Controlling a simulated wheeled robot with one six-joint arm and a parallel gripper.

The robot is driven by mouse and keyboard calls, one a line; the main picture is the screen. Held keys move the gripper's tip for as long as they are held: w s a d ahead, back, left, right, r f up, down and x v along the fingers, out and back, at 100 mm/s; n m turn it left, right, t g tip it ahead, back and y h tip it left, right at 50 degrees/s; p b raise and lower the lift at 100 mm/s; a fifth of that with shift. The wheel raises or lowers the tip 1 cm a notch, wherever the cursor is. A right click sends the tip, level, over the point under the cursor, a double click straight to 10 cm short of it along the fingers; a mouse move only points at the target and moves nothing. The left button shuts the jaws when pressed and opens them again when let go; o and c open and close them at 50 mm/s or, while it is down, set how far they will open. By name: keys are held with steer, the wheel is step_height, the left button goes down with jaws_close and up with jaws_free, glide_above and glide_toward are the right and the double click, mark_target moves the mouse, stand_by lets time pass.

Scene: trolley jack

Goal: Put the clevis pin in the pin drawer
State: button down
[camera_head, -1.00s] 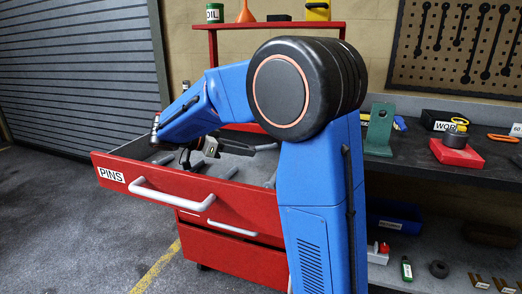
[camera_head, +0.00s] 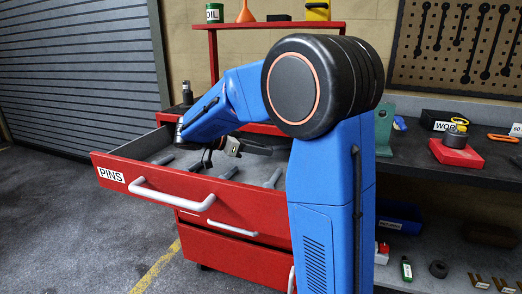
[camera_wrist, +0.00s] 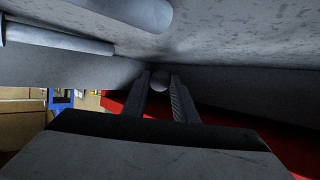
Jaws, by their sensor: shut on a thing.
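The clevis pin (camera_wrist: 159,82) shows in the wrist view as a small grey rounded end between the fingertips of my gripper (camera_wrist: 160,88). My gripper is shut on it. In the head view my gripper (camera_head: 207,158) hangs over the open red pin drawer (camera_head: 215,199), labelled PINS, and the held pin cannot be made out. Other grey pins, such as one pin (camera_head: 228,173) and another pin (camera_head: 272,178), lie inside the drawer. I cannot tell whether the held pin touches the drawer floor.
A shut lower drawer (camera_head: 235,254) is below. My arm hides the drawer's right end. On the right, a dark workbench (camera_head: 440,170) carries a green bracket (camera_head: 383,130) and a red block (camera_head: 456,152). Grey floor (camera_head: 90,225) is clear at left.

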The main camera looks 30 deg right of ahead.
steer(key=shift+f, duration=0.6)
steer(key=c, duration=1.4)
jaws_free()
steer(key=shift+c, duration=0.2)
steer(key=shift+r, duration=0.25)
steer(key=v, duration=1.2)
steer(key=shift+r, duration=0.45)
steer(key=shift+d, duration=0.1)
